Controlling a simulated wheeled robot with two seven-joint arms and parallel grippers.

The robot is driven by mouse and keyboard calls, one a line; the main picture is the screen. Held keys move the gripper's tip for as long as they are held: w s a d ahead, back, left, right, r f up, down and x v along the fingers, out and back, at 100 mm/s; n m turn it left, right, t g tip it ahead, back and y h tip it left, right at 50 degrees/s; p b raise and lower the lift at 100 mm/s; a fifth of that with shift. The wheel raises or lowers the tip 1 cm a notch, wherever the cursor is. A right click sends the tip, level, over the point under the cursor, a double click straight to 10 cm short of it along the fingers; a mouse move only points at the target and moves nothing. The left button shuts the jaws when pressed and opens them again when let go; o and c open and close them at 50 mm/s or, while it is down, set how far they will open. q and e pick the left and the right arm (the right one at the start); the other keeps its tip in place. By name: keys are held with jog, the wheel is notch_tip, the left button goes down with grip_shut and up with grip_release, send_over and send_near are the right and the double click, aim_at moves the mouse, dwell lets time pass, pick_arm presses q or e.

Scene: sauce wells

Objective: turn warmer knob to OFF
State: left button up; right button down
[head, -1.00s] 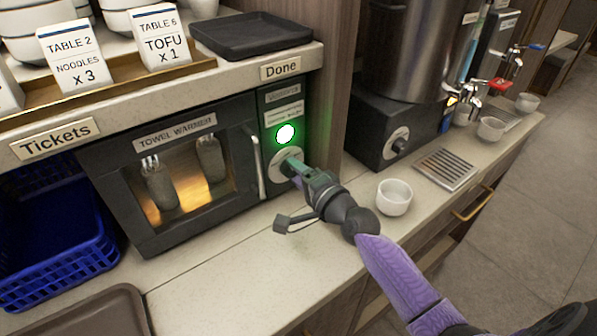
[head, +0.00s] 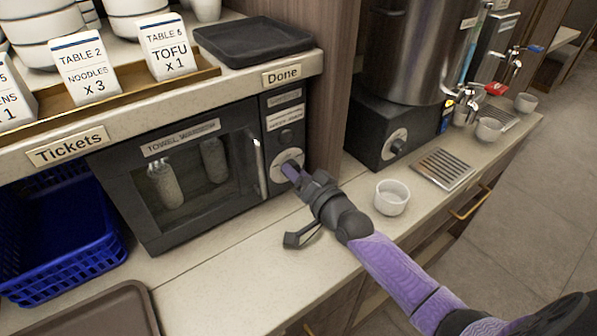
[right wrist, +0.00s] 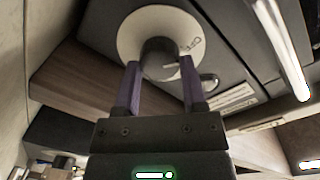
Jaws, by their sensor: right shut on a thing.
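The towel warmer (head: 185,188) is a dark box with a glass door under the counter shelf, its inside dark with pale rolled towels. Its knob (right wrist: 159,58) is a dark grip on a pale round dial (head: 279,157) at the right of its front. My right gripper (head: 292,172) is at the dial. In the right wrist view its two purple fingers (right wrist: 159,70) are shut on the knob, one on each side. The round indicator lamp (head: 286,136) above is dark. My left gripper is not in view.
A small white cup (head: 392,198) stands on the counter right of my right arm. A black drink urn base (head: 375,135) with its own knob and a metal drip grate (head: 442,169) are farther right. A blue basket (head: 60,250) is at left.

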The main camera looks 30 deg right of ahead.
jog(key=shift+f, duration=0.1)
dwell(0.3)
jog(key=shift+c, duration=0.8)
grip_release()
jog(key=s+p, duration=0.1)
jog(key=s, duration=0.2)
jog(key=s+p, duration=0.1)
jog(key=s, duration=0.1)
jog(key=s+d, duration=0.1)
jog(key=s, duration=0.2)
jog(key=shift+s+r+p, duration=0.3)
jog(key=shift+s+p, duration=0.05)
jog(key=shift+p, duration=0.05)
jog(key=shift+s, duration=0.55)
jog(key=shift+s, duration=0.1)
